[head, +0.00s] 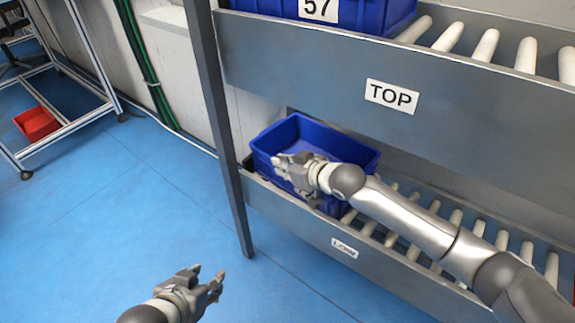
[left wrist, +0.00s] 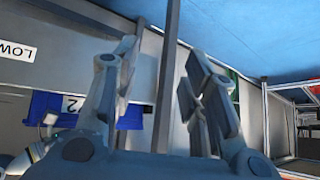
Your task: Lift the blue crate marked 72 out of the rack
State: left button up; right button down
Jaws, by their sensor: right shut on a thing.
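The blue crate (head: 325,143) sits on the low level of the rack at its left end, and looks empty apart from a paler floor patch. My right gripper (head: 282,168) is shut on the crate's front wall near the rim; its fingers partly cover that wall. The crate's label is hidden in the head view. In the left wrist view the crate (left wrist: 40,106) shows upside down with a white label (left wrist: 73,103), partly covered, on which a 2 can be read. My left gripper (head: 208,279) is open and empty, in front of the rack, away from the crate.
The rack's grey top beam (head: 300,60) with a TOP sign runs above the crate. Another blue crate (head: 375,15) marked 57 stands on the top level. A grey post (head: 222,130) stands left of the crate. Rollers extend right. The blue floor (head: 150,210) in front is clear.

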pick_arm(q)
jog(key=s+a+g+y+p, duration=0.1)
jog(key=s+a+g+p, duration=0.3)
jog(key=s, duration=0.4)
notch_tip(320, 180, down, 10)
jog(key=w+d+g+p, duration=0.1)
jog(key=p, duration=0.1)
jog(key=shift+w+d+r, duration=0.2)
jog(key=shift+w+d, duration=0.1)
jog(key=shift+d, duration=0.1)
pick_arm(e)
jog(key=s+d+r, duration=0.1)
jog(key=s+r, duration=1.2)
jog(key=s, duration=0.1)
pick_arm(q)
jog(key=shift+s, duration=0.1)
pick_arm(e)
jog(key=shift+s, duration=0.1)
